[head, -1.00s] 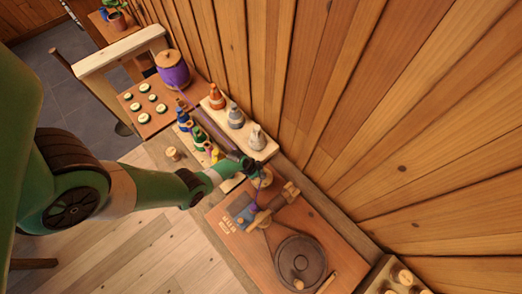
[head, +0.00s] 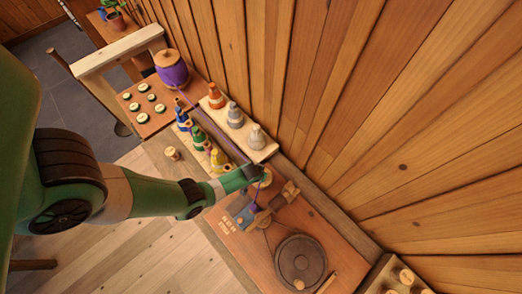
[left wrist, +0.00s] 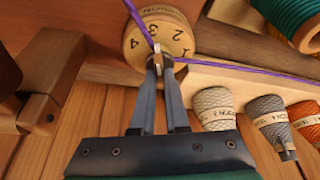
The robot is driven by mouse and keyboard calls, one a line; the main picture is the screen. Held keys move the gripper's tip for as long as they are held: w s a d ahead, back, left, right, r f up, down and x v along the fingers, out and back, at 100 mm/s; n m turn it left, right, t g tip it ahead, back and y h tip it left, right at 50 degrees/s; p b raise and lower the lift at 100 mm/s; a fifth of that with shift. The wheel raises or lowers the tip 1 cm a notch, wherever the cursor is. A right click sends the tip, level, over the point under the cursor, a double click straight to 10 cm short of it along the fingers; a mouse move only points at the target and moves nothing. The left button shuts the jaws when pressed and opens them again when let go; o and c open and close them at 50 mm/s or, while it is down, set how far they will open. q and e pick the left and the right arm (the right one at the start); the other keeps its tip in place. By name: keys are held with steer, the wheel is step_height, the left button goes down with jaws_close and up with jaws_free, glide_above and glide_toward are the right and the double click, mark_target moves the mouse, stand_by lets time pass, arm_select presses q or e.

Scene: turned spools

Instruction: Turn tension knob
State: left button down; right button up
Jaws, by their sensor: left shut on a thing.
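The tension knob is a round wooden dial (left wrist: 172,28) with numbers around its face, in the left wrist view at the top centre. A light raised grip (left wrist: 158,62) stands out from it. My left gripper (left wrist: 158,68) is shut on this grip, with a fingertip on either side. In the head view, my left gripper (head: 256,174) reaches the wooden knob (head: 265,180) at the back of the winder board (head: 235,247). The fingers partly cover the knob's lower edge. My right gripper is not in view.
A purple thread (left wrist: 240,70) runs close past the dial. Several cone spools, including a grey one (head: 235,117), stand on a pale rack beside the wooden wall (head: 390,110). A dark round wheel (head: 300,258) lies on the winder board. A crate of spools (head: 398,280) stands at lower right.

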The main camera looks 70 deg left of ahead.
arm_select(q)
steer(key=shift+n+g, duration=0.3)
steer(key=shift+n, duration=0.3)
steer(key=c, duration=0.9)
jaws_free()
steer(key=p+v, duration=0.8)
steer(key=v, duration=0.3)
steer(key=shift+s+d+r, duration=0.1)
steer(key=shift+d+r, duration=0.1)
steer(key=shift+d, duration=0.05)
